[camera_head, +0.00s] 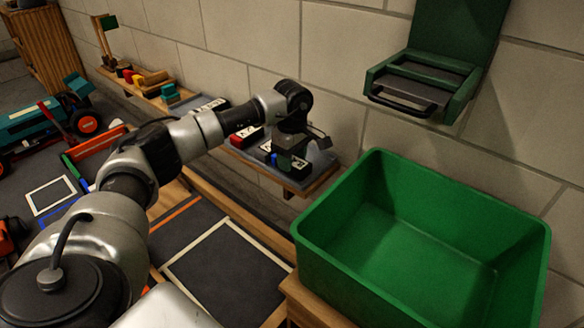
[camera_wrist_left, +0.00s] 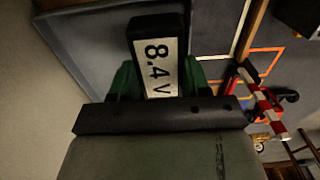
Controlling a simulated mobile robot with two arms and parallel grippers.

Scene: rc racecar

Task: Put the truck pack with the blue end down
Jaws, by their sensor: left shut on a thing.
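My left gripper (camera_head: 288,153) is over the right end of the grey wall shelf, shut on a dark pack (camera_head: 298,164). A small patch of blue shows at the pack's near side in the head view. My right gripper is not in view.
A red-ended pack (camera_head: 246,137) lies left of my gripper on the shelf, with another labelled pack (camera_head: 208,106) farther left. A big empty green bin (camera_head: 420,240) stands at the right. A green wall bracket (camera_head: 425,85) hangs above. A teal truck (camera_head: 35,122) is at the far left.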

